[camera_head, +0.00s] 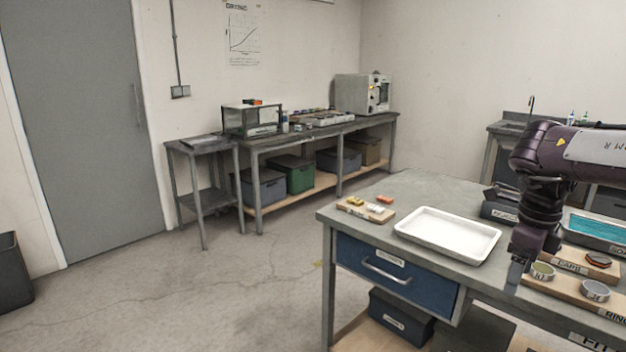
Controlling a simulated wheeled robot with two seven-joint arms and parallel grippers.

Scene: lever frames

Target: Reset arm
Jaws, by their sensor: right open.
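My right gripper (516,278) comes in from the right on a dark arm and points down at the front edge of the grey workbench (408,190). It is open, and I see nothing held in it. It is just left of a wooden board with ring-shaped pieces (595,291), and right of the white tray (447,235). Whether it touches the bench cannot be told. My left gripper is not in view.
A small board with yellow, white and orange pieces (366,208) lies at the bench's left corner. A teal-filled tray (597,231) is at the right. A blue drawer (395,275) is below. A long table (318,134) stands at the back wall.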

